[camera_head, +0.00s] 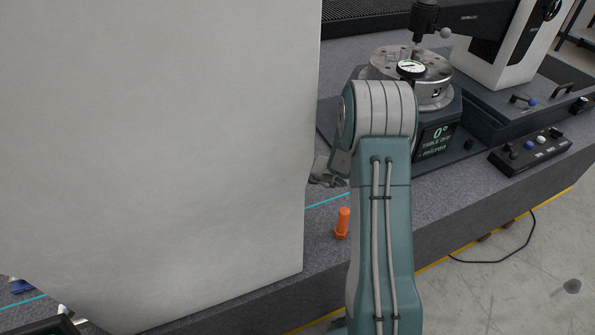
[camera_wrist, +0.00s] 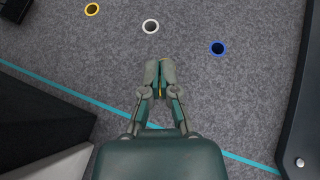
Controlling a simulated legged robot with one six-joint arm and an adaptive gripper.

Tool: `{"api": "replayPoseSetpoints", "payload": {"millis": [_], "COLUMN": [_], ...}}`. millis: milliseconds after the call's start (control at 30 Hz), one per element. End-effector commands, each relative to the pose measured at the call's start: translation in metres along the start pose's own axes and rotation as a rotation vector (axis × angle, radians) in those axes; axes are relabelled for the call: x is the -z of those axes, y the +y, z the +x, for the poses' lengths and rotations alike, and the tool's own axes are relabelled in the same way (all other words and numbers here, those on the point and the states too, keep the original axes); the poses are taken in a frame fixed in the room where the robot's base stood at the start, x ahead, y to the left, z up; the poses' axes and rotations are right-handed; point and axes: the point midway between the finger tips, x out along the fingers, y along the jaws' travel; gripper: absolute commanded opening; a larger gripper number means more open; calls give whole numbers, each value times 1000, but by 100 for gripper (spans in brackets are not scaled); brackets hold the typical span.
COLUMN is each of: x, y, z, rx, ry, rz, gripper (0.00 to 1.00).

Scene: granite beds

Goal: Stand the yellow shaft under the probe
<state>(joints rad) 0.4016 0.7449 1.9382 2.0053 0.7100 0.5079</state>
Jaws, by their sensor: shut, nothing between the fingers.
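In the wrist view, my gripper (camera_wrist: 160,66) is shut and empty, with its fingertips together over the grey bench. A yellow ring-shaped end (camera_wrist: 92,9), likely the yellow shaft seen from above, is near the top left, ahead of and left of the fingertips. Its height cannot be told. In the head view, the yellow shaft is not visible. The probe (camera_head: 424,36) points down over a round metal table (camera_head: 433,77) at the upper right, with my arm partly in front. My gripper (camera_head: 320,178) shows only in part there, beside the pale panel.
An orange peg (camera_head: 342,222) stands near the bench's front edge. A large pale panel (camera_head: 160,150) hides the left. A control box (camera_head: 530,152) sits at the right. A cyan line crosses the bench.

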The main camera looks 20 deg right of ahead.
Motion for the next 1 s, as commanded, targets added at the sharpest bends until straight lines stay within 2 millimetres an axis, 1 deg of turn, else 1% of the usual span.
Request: {"api": "replayPoseSetpoints", "payload": {"millis": [33, 300, 467, 667, 767, 900, 1000], "x": [4, 7, 13, 15, 12, 3, 2], "y": [2, 5, 4, 4, 5, 5, 3], "z": [2, 4, -3, -3, -4, -10, -12], "rx": [0, 1, 0, -2, -2, -2, -3], "ry": [8, 17, 19, 21, 21, 19, 20], "rz": [1, 0, 3, 3, 2, 2, 2], "gripper": [0, 0, 0, 0, 0, 0, 0]}}
